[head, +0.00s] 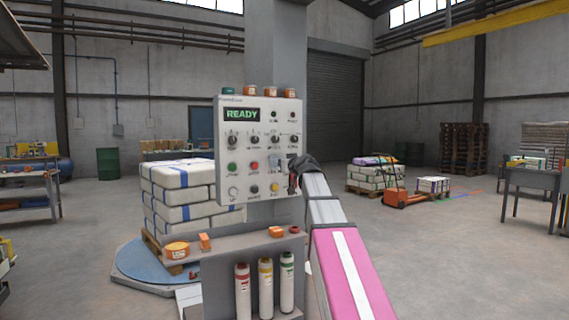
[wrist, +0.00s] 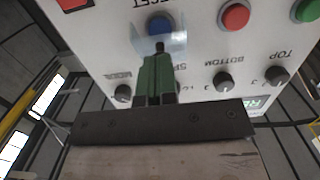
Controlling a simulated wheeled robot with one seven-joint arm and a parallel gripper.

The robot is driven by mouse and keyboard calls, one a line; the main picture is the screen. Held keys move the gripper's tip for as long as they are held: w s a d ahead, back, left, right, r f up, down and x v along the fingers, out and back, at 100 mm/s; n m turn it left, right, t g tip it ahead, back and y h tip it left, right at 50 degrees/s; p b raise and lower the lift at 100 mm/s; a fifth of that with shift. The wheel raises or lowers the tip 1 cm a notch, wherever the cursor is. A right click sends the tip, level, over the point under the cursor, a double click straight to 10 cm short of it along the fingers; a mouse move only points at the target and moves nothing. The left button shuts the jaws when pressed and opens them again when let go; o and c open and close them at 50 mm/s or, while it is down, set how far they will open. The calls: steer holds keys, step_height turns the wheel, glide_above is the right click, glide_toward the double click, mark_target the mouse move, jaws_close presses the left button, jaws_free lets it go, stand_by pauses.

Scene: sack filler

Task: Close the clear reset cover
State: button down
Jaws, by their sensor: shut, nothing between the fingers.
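The clear reset cover (wrist: 143,42) is a small see-through piece in front of the blue reset button (wrist: 159,25) in the wrist view, which shows the panel upside down. My gripper (wrist: 160,50) is shut and empty, its green fingers pointing at the panel with the tips overlapping the cover. I cannot tell whether the tips touch it or how far it is tilted. In the head view my dark wrist is at the right edge of the white control panel (head: 228,180), and the cover (head: 277,163) is a small pale shape beside it, partly hidden.
The panel carries knobs, a red button (wrist: 234,16) and a green button (wrist: 307,10) near the cover. Below it, a shelf holds small orange items (head: 177,249). Stacked sacks (head: 178,175) stand at left.

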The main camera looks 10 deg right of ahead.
steer(key=shift+w+a+f, duration=0.15)
steer(key=shift+w+f, duration=0.25)
steer(key=shift+f, duration=0.4)
steer(key=shift+w+a+f, duration=0.1)
steer(key=shift+w+f, duration=0.3)
steer(key=shift+f, duration=0.4)
steer(key=shift+s, duration=0.1)
